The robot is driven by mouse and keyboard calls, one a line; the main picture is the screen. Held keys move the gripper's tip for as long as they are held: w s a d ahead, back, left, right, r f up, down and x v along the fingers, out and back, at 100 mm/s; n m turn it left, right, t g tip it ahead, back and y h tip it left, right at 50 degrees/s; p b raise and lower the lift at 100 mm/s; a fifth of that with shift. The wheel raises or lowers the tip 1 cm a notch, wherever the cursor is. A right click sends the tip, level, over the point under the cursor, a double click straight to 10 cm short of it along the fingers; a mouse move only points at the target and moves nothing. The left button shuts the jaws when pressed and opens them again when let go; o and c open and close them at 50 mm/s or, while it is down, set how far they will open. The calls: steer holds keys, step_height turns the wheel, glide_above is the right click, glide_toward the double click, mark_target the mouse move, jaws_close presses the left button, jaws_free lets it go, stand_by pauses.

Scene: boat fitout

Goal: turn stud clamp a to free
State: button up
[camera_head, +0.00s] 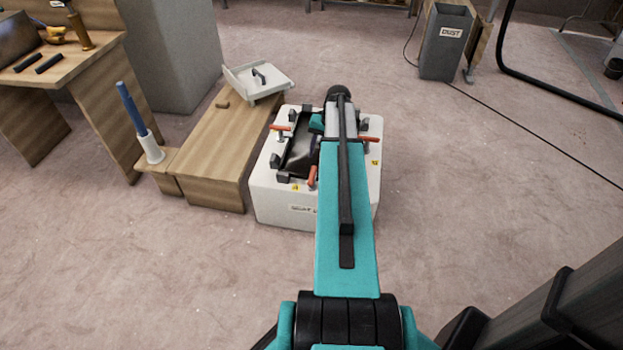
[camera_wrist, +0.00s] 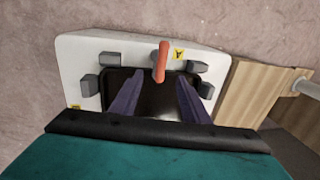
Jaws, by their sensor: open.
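Stud clamp a has an orange handle (camera_wrist: 162,60) beside a yellow tag marked A (camera_wrist: 179,54). In the head view its handle (camera_head: 312,177) stands at the near edge of the white block (camera_head: 275,200). In the wrist view the handle points across the edge, one end over the dark recess. My gripper (camera_wrist: 159,78) is open, its two dark purple fingers apart over the recess. The handle's lower end shows between the fingertips in the picture; I cannot tell whether they touch it. In the head view my arm hides most of the gripper.
Two more orange handles, left (camera_head: 281,128) and right (camera_head: 366,138), and several grey blocks (camera_head: 275,161) surround the dark recess (camera_head: 300,155). A wooden bench (camera_head: 215,150) with a white tray (camera_head: 258,80) stands close on the left. The floor in front and right is clear.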

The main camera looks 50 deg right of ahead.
mark_target(314, 175)
steer(key=f, duration=0.4)
steer(key=w+a+f+b, duration=0.1)
steer(key=f, duration=0.4)
steer(key=w+f+b, duration=0.1)
steer(key=f, duration=0.3)
steer(key=shift+w+a+f, duration=0.15)
steer(key=shift+a+f, duration=0.1)
steer(key=shift+c, duration=0.3)
